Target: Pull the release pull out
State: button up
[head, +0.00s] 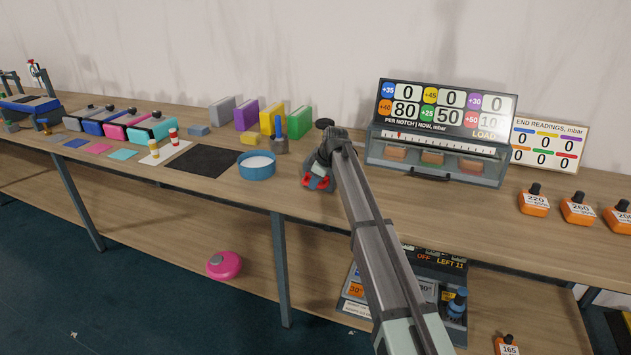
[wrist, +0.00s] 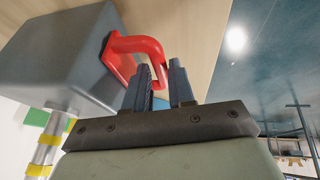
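The release pull (wrist: 137,46) is a red loop handle standing out from the face of a dark grey box (wrist: 62,52) in the wrist view. My gripper (wrist: 160,78) has its two dark fingers close together, one on each side of the loop's outer bar. The red bar fills most of the narrow gap, so the fingers look shut on it. In the head view, my gripper (head: 318,172) is at the bench's front edge, with red parts (head: 316,182) showing beside it. My arm and gripper hide most of the box there.
A blue round tub (head: 257,168) stands left of my gripper. A display case (head: 436,135) with readings stands to the right at the back. Orange weights (head: 534,203) are farther right. A lower shelf (head: 180,225) carries a pink round object (head: 223,265). Floor in front is open.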

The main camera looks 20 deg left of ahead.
grip_shut()
jog(key=s, duration=0.5)
jog(key=shift+w, duration=0.15)
jog(key=shift+o, duration=1.9)
grip_release()
jog(key=shift+d+r, duration=0.1)
jog(key=shift+r, duration=0.05)
